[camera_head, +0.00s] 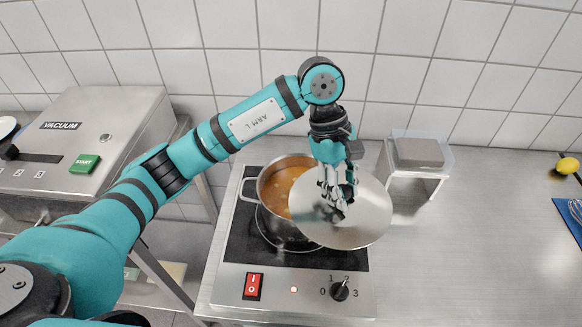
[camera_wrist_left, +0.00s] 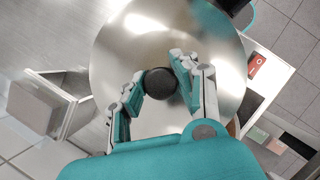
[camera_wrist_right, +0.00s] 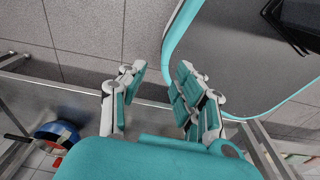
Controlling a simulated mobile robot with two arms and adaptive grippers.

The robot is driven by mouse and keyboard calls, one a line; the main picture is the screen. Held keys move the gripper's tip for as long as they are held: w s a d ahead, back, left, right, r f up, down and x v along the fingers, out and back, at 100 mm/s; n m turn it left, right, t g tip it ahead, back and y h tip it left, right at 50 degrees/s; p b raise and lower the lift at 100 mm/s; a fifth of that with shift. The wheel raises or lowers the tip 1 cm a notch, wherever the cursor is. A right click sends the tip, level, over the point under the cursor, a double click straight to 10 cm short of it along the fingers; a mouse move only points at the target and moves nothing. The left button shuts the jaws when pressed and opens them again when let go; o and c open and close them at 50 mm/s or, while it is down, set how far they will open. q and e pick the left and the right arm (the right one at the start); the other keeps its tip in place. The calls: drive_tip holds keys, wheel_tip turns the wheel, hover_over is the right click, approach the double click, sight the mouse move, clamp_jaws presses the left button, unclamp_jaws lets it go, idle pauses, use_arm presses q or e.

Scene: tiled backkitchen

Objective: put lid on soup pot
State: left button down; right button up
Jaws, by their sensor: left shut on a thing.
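The soup pot (camera_head: 262,190) stands on the black hob and holds orange-brown soup. The round metal lid (camera_head: 365,215) is above the pot's right side, offset to the right, so soup shows at the left. My left gripper (camera_head: 337,200) is shut on the lid's knob; in the left wrist view its fingers (camera_wrist_left: 160,88) sit on both sides of the dark round knob (camera_wrist_left: 160,83), with the lid (camera_wrist_left: 215,55) spread beneath. My right gripper (camera_wrist_right: 153,98) shows only in its own wrist view, open with nothing between its fingers.
A hob (camera_head: 240,255) with a red switch and a dial carries the pot. A vacuum machine (camera_head: 90,140) stands at the left. The steel counter (camera_head: 480,250) at right is mostly clear.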

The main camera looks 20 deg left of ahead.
use_arm(q)
drive_tip(key=w+a+f+p, duration=0.2)
drive_tip(key=a+p, duration=0.1)
drive_tip(key=a, duration=0.2)
drive_tip(key=w+a+f+p, duration=0.2)
drive_tip(key=w+a, duration=0.1)
drive_tip(key=a, duration=0.2)
drive_tip(key=shift+a+f+p, duration=0.15)
drive_tip(key=shift+f+p, duration=0.1)
drive_tip(key=shift+p, duration=0.15)
drive_tip(key=c, duration=1.5)
unclamp_jaws()
drive_tip(key=shift+w, duration=0.1)
drive_tip(key=o, duration=0.5)
